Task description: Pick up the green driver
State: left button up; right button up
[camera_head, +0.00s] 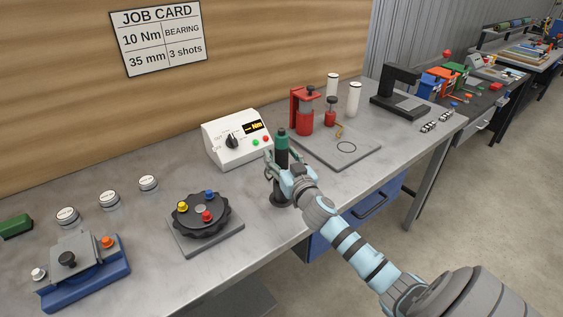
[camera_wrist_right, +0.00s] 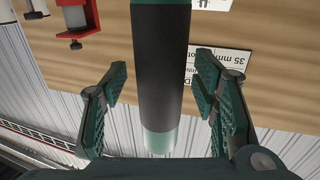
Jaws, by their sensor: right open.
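The green driver (camera_head: 282,142) stands upright at the table's front edge, with a dark body and a green upper part. Its foot is at a dark round base (camera_head: 281,199). In the right wrist view the driver (camera_wrist_right: 162,75) runs between the two fingers, its dark grip in the middle and a pale green end toward the palm. My right gripper (camera_head: 281,166) is open around the driver, and in the wrist view (camera_wrist_right: 160,95) there is a gap on both sides. The gripper hides part of the driver's lower body in the head view. My left gripper is not in view.
A white control box (camera_head: 238,139) stands behind the driver. A black knob dial (camera_head: 200,216) is to the left. A grey plate with a red press (camera_head: 303,110) is to the right. A blue fixture (camera_head: 85,286) is at the far left. Table between dial and box is bare.

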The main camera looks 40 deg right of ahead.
jog(key=shift+w+f, duration=0.1)
jog(key=shift+w, duration=0.05)
grip_shut()
jog(key=shift+r, duration=0.6)
notch_tip(320, 180, up, 28)
jog(key=p, duration=0.8)
